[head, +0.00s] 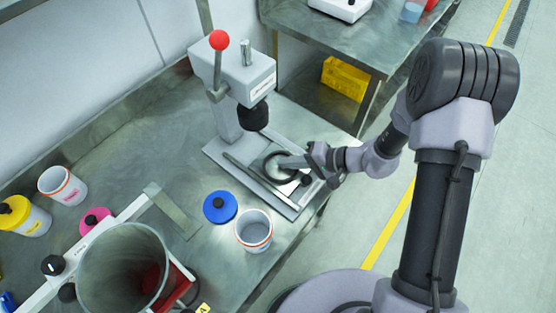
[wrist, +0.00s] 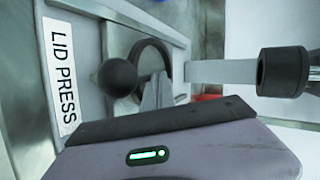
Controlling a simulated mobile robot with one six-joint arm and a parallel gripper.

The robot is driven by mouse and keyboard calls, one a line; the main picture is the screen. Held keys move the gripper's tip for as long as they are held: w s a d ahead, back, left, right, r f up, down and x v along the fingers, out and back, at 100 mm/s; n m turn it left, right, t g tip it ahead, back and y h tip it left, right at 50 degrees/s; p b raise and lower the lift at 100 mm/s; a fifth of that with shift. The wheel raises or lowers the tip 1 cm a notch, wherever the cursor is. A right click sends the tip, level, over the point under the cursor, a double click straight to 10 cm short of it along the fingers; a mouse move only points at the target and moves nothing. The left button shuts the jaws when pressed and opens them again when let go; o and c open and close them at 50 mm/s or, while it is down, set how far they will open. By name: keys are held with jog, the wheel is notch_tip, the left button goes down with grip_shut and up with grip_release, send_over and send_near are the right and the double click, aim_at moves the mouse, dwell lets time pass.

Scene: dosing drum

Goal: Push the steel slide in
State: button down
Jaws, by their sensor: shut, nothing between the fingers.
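The lid press (head: 234,75) stands on the bench in the head view. A steel slide (head: 284,188) with a dark ring-shaped nest (head: 266,168) lies in its base. In the wrist view the slide (wrist: 118,35) carries the dark ring (wrist: 150,50), and a black ball knob (wrist: 117,77) shows in front of it. My gripper (head: 284,163) is over the nest from the right, and its shut, empty fingertips (wrist: 158,92) are beside the knob. They partly hide the ring. I cannot tell whether they touch the slide.
The black press head (head: 253,117) hangs above the base. A blue lid (head: 220,207) and an open white cup (head: 254,231) stand in front of the press. A clear drum (head: 115,270) and more cups are at left. A flat steel plate (head: 172,212) lies nearby.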

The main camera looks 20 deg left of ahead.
aim_at(255, 150)
jog(key=shift+a+r, duration=0.1)
jog(key=shift+a, duration=1.45)
jog(key=w+a+b, duration=0.1)
jog(key=a, duration=0.1)
jog(key=w+a+b, duration=0.1)
jog(key=a+b, duration=0.1)
jog(key=a, duration=0.1)
jog(key=w+a+b, duration=0.1)
jog(key=a, duration=0.2)
jog(key=shift+w+a, duration=0.15)
jog(key=shift+w, duration=0.1)
jog(key=shift+w+a+r, duration=0.1)
jog(key=shift+a+r, duration=0.05)
